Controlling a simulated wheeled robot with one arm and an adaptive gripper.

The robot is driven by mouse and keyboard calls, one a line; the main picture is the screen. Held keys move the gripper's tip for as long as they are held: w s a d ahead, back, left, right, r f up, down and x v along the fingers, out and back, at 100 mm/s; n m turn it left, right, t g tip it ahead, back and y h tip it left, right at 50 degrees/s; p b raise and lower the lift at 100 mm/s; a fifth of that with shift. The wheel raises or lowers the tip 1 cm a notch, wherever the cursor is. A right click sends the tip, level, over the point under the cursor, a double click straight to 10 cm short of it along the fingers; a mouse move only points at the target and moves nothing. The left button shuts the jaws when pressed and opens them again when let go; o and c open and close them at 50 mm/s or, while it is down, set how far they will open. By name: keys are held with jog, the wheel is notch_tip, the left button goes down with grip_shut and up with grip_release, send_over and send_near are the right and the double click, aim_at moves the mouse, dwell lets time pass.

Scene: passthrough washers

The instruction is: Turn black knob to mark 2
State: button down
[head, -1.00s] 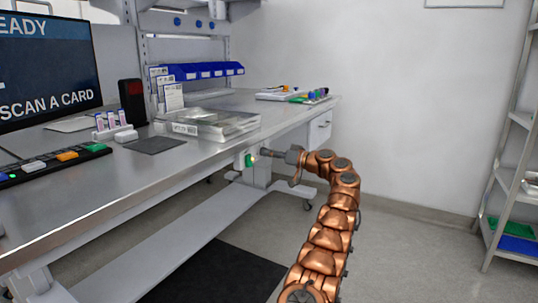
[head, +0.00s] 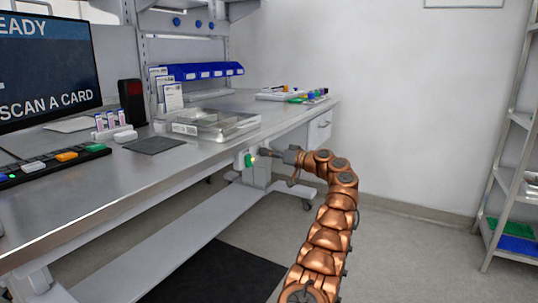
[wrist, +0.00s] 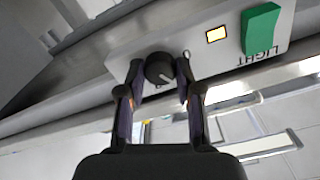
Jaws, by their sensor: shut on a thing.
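The black knob (wrist: 160,68) sits on a light panel (wrist: 133,48) in the wrist view, with a pale pointer line on its face. The view is upside down, as the LIGHT label shows. My gripper (wrist: 158,77) has one finger on each side of the knob and is shut on it. Small marks beside the knob are partly hidden and too small to read surely. In the head view, my gripper (head: 268,153) reaches the panel under the bench edge; the knob is hidden there.
On the panel are a green rocker switch (wrist: 261,28) and a lit amber lamp (wrist: 216,34), right of the knob in the wrist view. The steel bench (head: 170,165) lies above and left of my arm. A shelf rack (head: 510,165) stands far right, with open floor between.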

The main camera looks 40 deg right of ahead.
jog(key=shift+r+m, duration=0.1)
jog(key=shift+m, duration=0.2)
jog(key=shift+m+p, duration=5.2)
jog(key=shift+m, duration=0.3)
jog(key=c, duration=0.8)
grip_release()
jog(key=shift+o, duration=0.2)
